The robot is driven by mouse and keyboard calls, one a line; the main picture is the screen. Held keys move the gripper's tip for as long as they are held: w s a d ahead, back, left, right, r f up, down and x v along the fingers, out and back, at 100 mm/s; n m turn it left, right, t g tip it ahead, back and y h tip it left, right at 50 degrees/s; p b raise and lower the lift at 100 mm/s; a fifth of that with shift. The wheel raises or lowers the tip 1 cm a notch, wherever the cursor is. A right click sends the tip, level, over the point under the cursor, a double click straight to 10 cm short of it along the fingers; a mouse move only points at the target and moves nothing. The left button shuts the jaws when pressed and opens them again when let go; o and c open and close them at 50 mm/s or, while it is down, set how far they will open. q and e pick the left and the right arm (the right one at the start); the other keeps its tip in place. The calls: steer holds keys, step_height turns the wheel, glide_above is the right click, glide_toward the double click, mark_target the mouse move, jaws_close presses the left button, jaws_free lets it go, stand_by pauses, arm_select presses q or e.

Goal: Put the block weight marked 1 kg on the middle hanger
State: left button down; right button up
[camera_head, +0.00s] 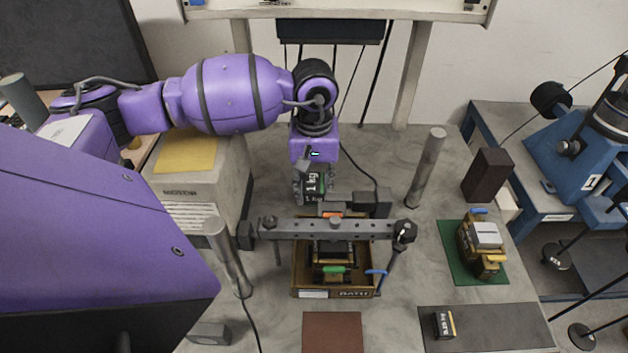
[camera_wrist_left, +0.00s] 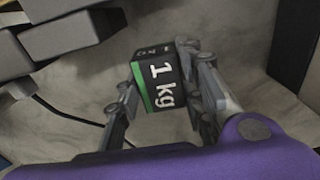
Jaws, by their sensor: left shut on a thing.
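My left gripper (camera_head: 311,184) is shut on a dark block weight (camera_head: 314,182) marked 1 kg, behind the lever beam in the head view. In the left wrist view the block (camera_wrist_left: 160,84) sits between both fingers, showing its white lettering and a green edge. The grey lever beam (camera_head: 300,229) with a row of holes runs across the middle of the head view between two metal posts. I cannot clearly make out the middle hanger. A second small block weight (camera_head: 444,324) lies on a dark mat at the front right. My right gripper is not in view.
A green mat (camera_head: 460,272) bears a stack of items. A brown mat (camera_head: 332,332) at the front is clear.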

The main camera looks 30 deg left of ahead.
arm_select(q)
steer(key=c, duration=1.5)
jaws_free()
steer(key=shift+f, duration=0.1)
steer(key=shift+o, duration=1.6)
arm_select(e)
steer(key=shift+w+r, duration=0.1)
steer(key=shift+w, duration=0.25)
